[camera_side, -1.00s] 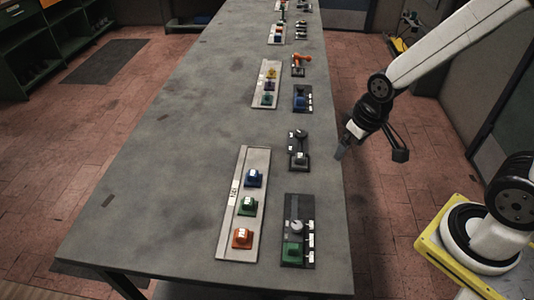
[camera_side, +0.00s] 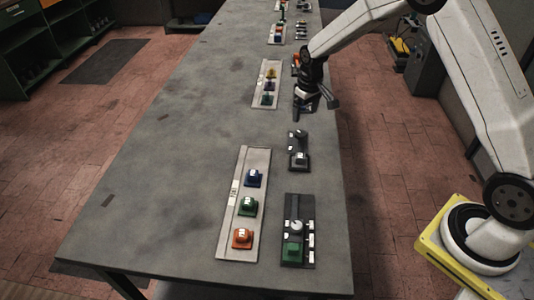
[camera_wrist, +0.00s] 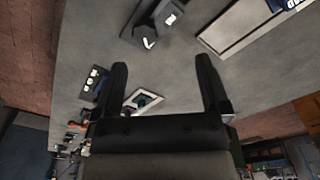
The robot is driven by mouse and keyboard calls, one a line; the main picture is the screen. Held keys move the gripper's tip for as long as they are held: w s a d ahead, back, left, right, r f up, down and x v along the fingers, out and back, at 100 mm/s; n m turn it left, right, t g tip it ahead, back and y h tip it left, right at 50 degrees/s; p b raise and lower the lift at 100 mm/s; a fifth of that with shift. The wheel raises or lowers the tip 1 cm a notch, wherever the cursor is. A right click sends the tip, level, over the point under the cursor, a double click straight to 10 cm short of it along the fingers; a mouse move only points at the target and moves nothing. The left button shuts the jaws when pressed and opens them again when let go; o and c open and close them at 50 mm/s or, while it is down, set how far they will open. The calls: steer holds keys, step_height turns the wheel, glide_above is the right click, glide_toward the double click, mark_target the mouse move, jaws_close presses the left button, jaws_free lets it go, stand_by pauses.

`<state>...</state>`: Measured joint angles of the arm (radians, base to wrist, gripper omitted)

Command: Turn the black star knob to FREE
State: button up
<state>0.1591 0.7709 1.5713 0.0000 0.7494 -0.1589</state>
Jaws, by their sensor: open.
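A small dark plate (camera_side: 291,150) near the table's right edge carries a dark knob (camera_side: 301,134) at its far end, which looks like the black star knob, and a grey block at its near end. The lettering is too small to read, so I cannot tell where the knob points. A dark plate (camera_wrist: 133,31) with white labels, probably the same one, is cut by the top edge of the wrist view. In the side view my gripper (camera_side: 297,116) hangs above the table just beyond this plate.
A pale panel (camera_side: 231,219) holds blue, green and orange blocks at the near left. A dark panel (camera_side: 287,222) with a light knob and green block stands at the near right. Another pale panel (camera_side: 257,94) lies left of my gripper. The table's left side is clear.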

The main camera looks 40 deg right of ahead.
mark_target(301, 133)
steer(key=shift+g, duration=0.3)
steer(key=w+d+f, duration=0.1)
steer(key=w+f, duration=0.1)
steer(key=w+d+f, duration=0.1)
steer(key=d+f, duration=0.1)
steer(key=shift+w, duration=0.4)
steer(key=shift+f, duration=3.9)
jaws_close()
